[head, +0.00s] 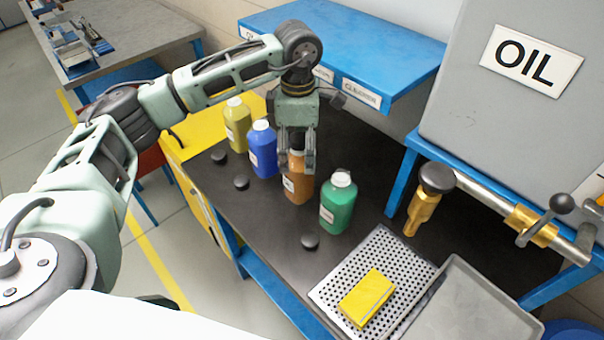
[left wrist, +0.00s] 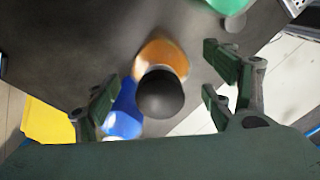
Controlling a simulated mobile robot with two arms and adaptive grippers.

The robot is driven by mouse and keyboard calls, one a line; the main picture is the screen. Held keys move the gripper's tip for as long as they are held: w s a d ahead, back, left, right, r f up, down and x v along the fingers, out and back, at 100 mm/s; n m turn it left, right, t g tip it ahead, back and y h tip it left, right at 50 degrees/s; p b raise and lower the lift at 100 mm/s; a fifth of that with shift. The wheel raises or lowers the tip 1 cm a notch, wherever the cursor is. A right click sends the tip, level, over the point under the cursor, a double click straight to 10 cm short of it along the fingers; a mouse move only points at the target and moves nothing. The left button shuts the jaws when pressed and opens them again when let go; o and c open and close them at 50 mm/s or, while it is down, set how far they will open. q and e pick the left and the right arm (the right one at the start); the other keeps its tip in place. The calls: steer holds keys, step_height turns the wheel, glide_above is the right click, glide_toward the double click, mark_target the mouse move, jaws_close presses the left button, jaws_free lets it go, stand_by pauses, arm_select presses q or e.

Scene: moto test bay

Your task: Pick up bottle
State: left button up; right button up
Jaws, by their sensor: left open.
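An orange-brown bottle (head: 299,187) stands upright on the dark bench top, below my left gripper (head: 295,165). The gripper points down at its top, which is hidden in the head view. In the left wrist view the orange bottle (left wrist: 165,58) shows under a dark round cap (left wrist: 160,94), between the spread fingers of my left gripper (left wrist: 158,92). My right gripper is not in view.
Black discs (head: 310,241) lie along the front of the bench (head: 270,222). A perforated tray (head: 345,262) holds a yellow block (head: 367,298). A brass tap (head: 424,208) hangs right of the green bottle. A blue shelf (head: 385,55) overhangs the back.

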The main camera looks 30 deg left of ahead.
arm_select(q)
steer(key=f, duration=0.1)
steer(key=f+p, duration=0.1)
steer(key=f, duration=0.1)
steer(key=f+p, duration=0.1)
steer(key=shift+w+a+f, duration=0.1)
steer(key=shift+w+f, duration=0.15)
steer(key=shift+f, duration=0.2)
steer(key=c, duration=1.6)
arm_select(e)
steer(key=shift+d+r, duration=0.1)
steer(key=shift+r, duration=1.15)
